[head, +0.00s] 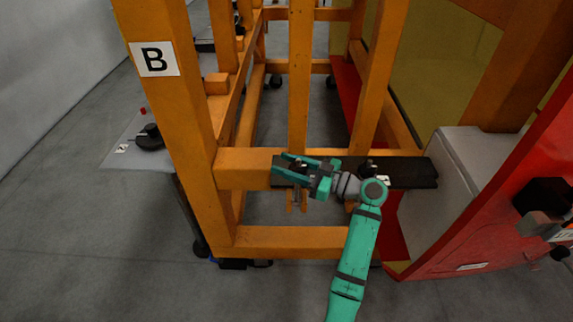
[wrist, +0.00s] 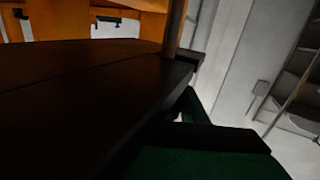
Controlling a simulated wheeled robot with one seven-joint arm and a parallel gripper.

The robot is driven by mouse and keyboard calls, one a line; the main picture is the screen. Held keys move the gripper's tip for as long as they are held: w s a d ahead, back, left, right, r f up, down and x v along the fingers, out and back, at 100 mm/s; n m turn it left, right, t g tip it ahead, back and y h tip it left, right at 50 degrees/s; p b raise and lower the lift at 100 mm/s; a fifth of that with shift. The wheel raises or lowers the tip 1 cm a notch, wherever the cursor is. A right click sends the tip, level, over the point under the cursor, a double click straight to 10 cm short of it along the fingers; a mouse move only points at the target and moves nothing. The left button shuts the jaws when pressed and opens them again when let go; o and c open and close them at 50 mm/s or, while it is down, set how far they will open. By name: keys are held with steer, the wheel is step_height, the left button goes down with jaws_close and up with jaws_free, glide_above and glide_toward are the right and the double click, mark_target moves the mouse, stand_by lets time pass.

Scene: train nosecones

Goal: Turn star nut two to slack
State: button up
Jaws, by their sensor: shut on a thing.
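My gripper (head: 290,166) lies over the left part of a dark plate (head: 412,174) on the orange frame in the head view. Its green fingers are shut on a small dark thing, likely a star nut (head: 300,164), mostly hidden between them. Another small black knob (head: 368,166) stands on the plate to the right, just behind my wrist, with a white tag (head: 383,180) beside it; its number is not readable. In the wrist view a large dark surface (wrist: 80,95) fills the left, very close, and a dark green part of my gripper shows at the lower right.
The orange frame (head: 270,240) has uprights left, middle and right of my gripper; the left one carries a "B" sign (head: 154,59). A grey box (head: 455,170) and a red body (head: 480,240) stand close on the right. A grey plate with a black knob (head: 150,138) is at the left.

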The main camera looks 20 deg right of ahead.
steer(key=shift+d, duration=0.3)
steer(key=o, duration=1)
steer(key=shift+o, duration=0.2)
steer(key=shift+a, duration=0.1)
steer(key=shift+a+f, duration=0.1)
steer(key=m+t+h, duration=0.2)
steer(key=h, duration=0.1)
steer(key=m+t+h, duration=0.1)
steer(key=shift+w+d+m+t, duration=0.3)
steer(key=shift+w+d, duration=0.05)
steer(key=m+t+h, duration=0.1)
steer(key=h, duration=0.1)
steer(key=d+m+h, duration=0.1)
steer(key=m+h, duration=0.1)
steer(key=h, duration=0.1)
steer(key=m+t+h, duration=0.1)
steer(key=m+h, duration=0.1)
steer(key=shift+w+d+t+h, duration=0.2)
steer(key=shift+w+t+h, duration=0.1)
steer(key=shift+h, duration=0.1)
steer(key=shift+d+m+g+h, duration=0.15)
steer(key=shift+d+m+h, duration=0.1)
steer(key=shift+m+h, duration=0.7)
steer(key=shift+d+m+g+h, duration=0.1)
steer(key=shift+d+m+h, duration=0.15)
steer(key=shift+m+h, duration=0.75)
steer(key=shift+d+m+g+h, duration=0.15)
steer(key=shift+d+m+h, duration=0.15)
steer(key=shift+h, duration=1.25)
